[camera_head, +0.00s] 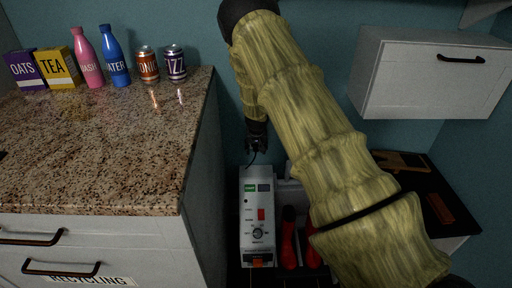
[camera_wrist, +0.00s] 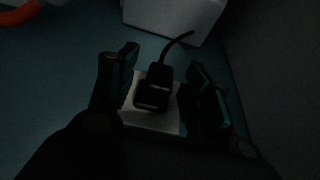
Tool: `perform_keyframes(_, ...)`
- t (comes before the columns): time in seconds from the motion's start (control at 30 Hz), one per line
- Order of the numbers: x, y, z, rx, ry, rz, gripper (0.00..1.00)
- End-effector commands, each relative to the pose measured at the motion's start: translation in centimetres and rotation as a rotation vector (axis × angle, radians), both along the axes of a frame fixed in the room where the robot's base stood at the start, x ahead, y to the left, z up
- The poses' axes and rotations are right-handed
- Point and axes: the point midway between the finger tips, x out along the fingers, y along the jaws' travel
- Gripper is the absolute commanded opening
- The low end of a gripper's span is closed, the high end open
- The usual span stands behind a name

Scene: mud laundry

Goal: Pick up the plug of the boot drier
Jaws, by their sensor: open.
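The black plug (camera_wrist: 154,88) sits at a pale wall socket plate (camera_wrist: 165,122) in the wrist view, its black cable (camera_wrist: 178,42) running up and to the right. My gripper (camera_wrist: 163,66) is open, with one finger on each side of the plug. I cannot tell whether either finger touches it. In the head view my gripper (camera_head: 257,143) is low against the teal wall, above the white boot drier unit (camera_head: 256,207) with a red switch. A short bit of cable shows below the gripper there, and the plug itself is hard to make out.
Red-and-black boots or tools (camera_head: 289,240) stand right of the unit, partly behind my arm. A speckled counter (camera_head: 110,140) with boxes, bottles and cans is at left. A white wall cabinet (camera_head: 430,75) hangs at right. The gap between counter and arm is narrow.

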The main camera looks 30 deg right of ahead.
Motion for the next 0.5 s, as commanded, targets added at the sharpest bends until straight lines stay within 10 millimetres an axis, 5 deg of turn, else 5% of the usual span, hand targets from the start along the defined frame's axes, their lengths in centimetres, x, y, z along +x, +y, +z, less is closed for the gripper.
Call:
perform_keyframes(0.2,0.05,-0.03,-0.11,0.000,0.000,0.000,0.50)
perform_keyframes(0.5,0.03,-0.03,-0.11,0.000,0.000,0.000,0.00)
